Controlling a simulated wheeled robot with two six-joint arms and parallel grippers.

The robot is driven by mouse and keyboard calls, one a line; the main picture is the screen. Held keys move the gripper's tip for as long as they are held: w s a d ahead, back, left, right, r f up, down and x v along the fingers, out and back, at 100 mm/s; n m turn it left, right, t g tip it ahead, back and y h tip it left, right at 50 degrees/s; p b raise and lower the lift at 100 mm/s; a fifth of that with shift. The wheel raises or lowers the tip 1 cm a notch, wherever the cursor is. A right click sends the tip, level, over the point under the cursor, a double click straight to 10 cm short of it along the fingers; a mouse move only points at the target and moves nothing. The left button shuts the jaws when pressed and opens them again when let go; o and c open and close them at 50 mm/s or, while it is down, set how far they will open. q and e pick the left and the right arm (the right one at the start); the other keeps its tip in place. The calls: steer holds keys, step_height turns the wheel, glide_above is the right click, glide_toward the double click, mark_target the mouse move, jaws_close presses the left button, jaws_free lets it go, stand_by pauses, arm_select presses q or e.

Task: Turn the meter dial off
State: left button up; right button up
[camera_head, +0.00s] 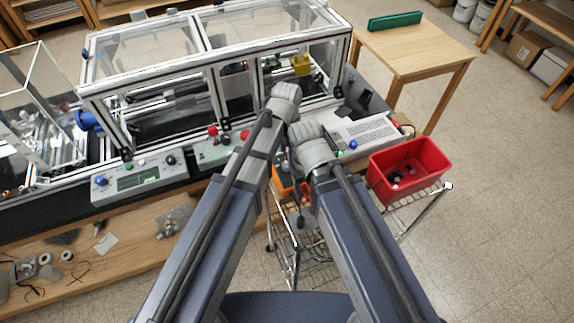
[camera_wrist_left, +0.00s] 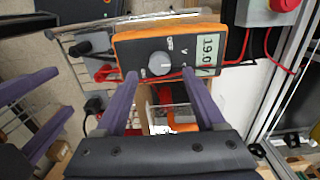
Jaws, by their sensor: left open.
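The orange meter (camera_wrist_left: 122,48) with a grey face lies in the upper middle of the left wrist view, its display lit with digits. Its round dial (camera_wrist_left: 160,63) sits between the fingertips of my open left gripper (camera_wrist_left: 160,74); I cannot tell whether they touch it. An OFF mark is printed beside the dial. The dial's exact pointing is too small to tell. In the head view a piece of the orange meter (camera_head: 282,184) shows, mostly hidden behind my arms. My right gripper (camera_wrist_left: 63,91) appears at the left of the wrist view, its two fingers apart and empty.
Red cables (camera_wrist_left: 262,50) and a dark connector (camera_wrist_left: 95,104) lie around the meter. A red bin (camera_head: 415,186) stands to the right on a wire cart. A framed enclosure and a control box (camera_head: 140,180) stand on the bench at left. A wooden table (camera_head: 410,48) stands behind.

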arm_select(q)
step_height(320, 180, down, 4)
steer(key=b, duration=0.3)
steer(key=shift+f, duration=0.2)
jaws_close()
stand_by(0.4)
